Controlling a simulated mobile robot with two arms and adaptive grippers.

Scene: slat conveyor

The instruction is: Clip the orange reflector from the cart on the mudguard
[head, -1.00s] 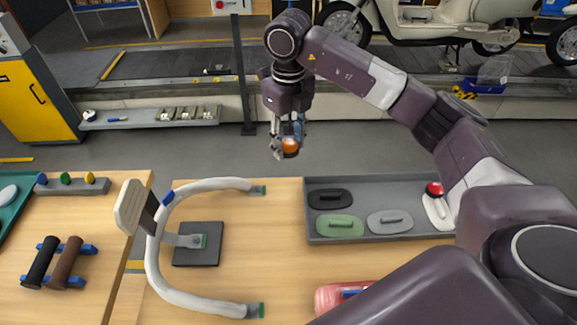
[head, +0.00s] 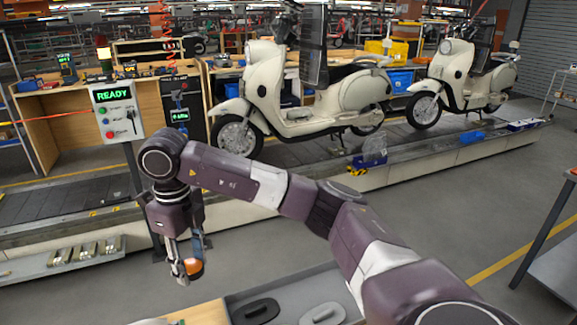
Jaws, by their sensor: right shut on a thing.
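My right gripper (head: 187,270) is shut on the orange reflector (head: 194,267), a small round orange piece at its fingertips. It hangs in the air beyond the cart's wooden top, in front of the conveyor. The cream scooter (head: 325,100) stands on the slat conveyor, up and right of the gripper and well apart from it. The scooter's mudguard (head: 231,108) shows above its front wheel at the left. My left gripper is not in view.
A grey tray (head: 290,285) with a black and a grey piece stands on the cart at the bottom. A READY panel (head: 117,111) on a post stands left of the scooter. A second scooter (head: 465,80) is at the right.

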